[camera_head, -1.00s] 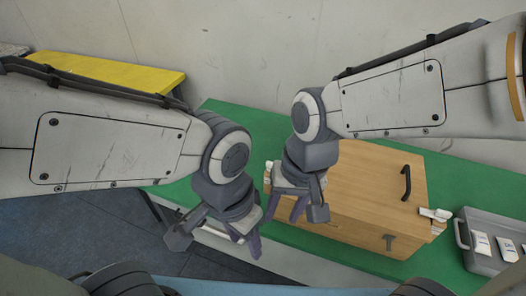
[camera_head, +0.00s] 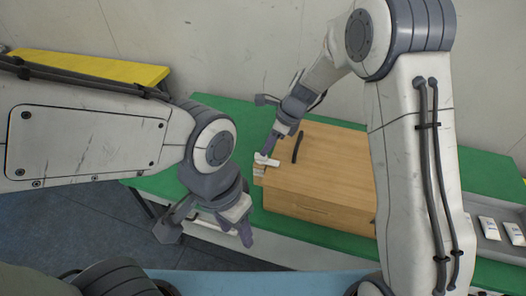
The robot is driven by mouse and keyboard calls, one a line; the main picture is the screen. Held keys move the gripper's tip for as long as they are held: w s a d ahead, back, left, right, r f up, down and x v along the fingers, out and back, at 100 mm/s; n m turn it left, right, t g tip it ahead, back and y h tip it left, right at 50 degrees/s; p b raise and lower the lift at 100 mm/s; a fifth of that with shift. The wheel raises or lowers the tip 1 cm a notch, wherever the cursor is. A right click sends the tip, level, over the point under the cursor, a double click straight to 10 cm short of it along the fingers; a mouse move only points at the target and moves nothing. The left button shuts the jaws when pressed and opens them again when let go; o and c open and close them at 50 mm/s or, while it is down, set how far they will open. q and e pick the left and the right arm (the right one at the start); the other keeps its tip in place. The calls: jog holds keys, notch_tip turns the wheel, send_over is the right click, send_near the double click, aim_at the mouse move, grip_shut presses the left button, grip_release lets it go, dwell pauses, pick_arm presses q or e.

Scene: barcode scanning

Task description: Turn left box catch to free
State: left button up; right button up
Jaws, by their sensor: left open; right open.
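The wooden box (camera_head: 322,180) lies shut on the green table. Its left catch (camera_head: 266,160) is a white piece at the box's left edge, beside a dark handle (camera_head: 298,147) on the lid. My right gripper (camera_head: 265,151) is open, its fingers pointing down right at the left catch. It appears to touch or nearly touch it; the fingers hide part of the catch, and I cannot tell whether they are around it. My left gripper (camera_head: 240,232) is open and empty, in front and to the left of the box. The box's right end is hidden behind my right arm.
The green table (camera_head: 300,230) has a clear strip in front of the box. A grey tray (camera_head: 485,246) with white packets (camera_head: 489,229) stands at the right. A yellow bench (camera_head: 110,70) is at the back left, by the wall.

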aim_at(267, 159)
jog(key=shift+x, duration=2.25)
grip_shut()
